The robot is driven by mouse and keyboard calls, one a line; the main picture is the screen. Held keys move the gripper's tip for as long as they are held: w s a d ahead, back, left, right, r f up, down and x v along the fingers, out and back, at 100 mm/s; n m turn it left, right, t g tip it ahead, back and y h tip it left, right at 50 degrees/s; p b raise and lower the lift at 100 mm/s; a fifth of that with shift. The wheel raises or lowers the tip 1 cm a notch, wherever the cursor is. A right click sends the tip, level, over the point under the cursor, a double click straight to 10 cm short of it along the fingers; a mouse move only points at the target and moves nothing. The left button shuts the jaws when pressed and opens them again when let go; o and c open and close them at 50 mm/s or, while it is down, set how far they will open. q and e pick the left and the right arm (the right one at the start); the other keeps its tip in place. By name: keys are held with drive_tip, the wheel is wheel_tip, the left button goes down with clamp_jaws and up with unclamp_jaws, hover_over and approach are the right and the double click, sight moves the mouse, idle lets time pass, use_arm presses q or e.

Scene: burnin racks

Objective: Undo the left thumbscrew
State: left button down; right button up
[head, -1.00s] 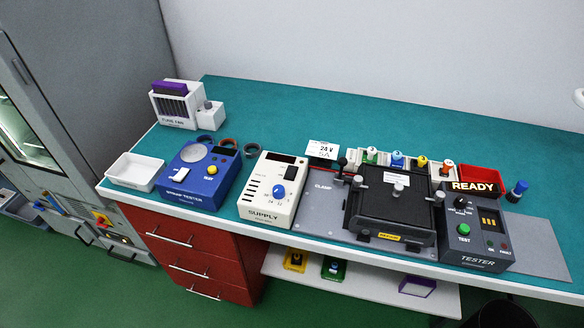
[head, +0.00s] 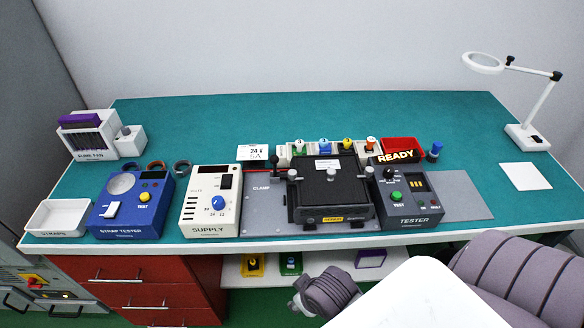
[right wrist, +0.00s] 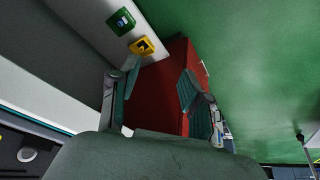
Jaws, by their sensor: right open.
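The left thumbscrew (head: 292,174) is a small light-grey knob at the left edge of the black boxy fixture (head: 330,193) on the bench. Similar grey knobs show at the middle (head: 333,177) and the right edge (head: 369,171) of the fixture. Whether the thumbscrew is tight or loose cannot be told. My right gripper (right wrist: 160,92) is open and empty in the right wrist view, its two fingers apart. Below them are the red drawer front and the green floor, away from the fixture. My left gripper is not in view.
A black-knobbed clamp lever (head: 275,160) stands close left of the thumbscrew. The cream supply (head: 208,205) is left of the fixture and the dark tester (head: 408,200) right. Coloured-knob pieces (head: 323,146) line the back. A magnifier lamp (head: 528,135) stands far right. The teal rear bench is mostly clear.

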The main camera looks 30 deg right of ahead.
drive_tip(key=w+a+r+n+t+y, duration=0.1)
drive_tip(key=w+a+r+t, duration=0.1)
drive_tip(key=w+r+t, duration=0.7)
drive_tip(key=w+a+r+n+t, duration=0.1)
drive_tip(key=w+r+t, duration=0.3)
drive_tip(key=w+r, duration=1.05)
drive_tip(key=a+r+n+t+y, duration=0.1)
drive_tip(key=a+r+n+y, duration=0.25)
drive_tip(key=r, duration=0.25)
drive_tip(key=a+r+n+t+y, duration=0.2)
drive_tip(key=a+r+n+y, duration=0.15)
drive_tip(key=r, duration=0.35)
drive_tip(key=s+a+r+n+g+y, duration=0.2)
drive_tip(key=a+r+n+g+y, duration=0.15)
drive_tip(key=n+y, duration=0.3)
drive_tip(key=n+g+h, duration=1)
drive_tip(key=g+h, duration=0.5)
drive_tip(key=g, duration=0.2)
hover_over(292, 172)
wheel_tip(292, 172, down, 9)
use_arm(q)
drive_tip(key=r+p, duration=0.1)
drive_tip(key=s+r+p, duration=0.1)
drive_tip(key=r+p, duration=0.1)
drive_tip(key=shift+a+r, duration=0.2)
use_arm(e)
drive_tip(key=shift+y, duration=0.25)
wheel_tip(292, 172, down, 14)
drive_tip(key=shift+s+r, duration=0.1)
drive_tip(key=shift+r, duration=0.1)
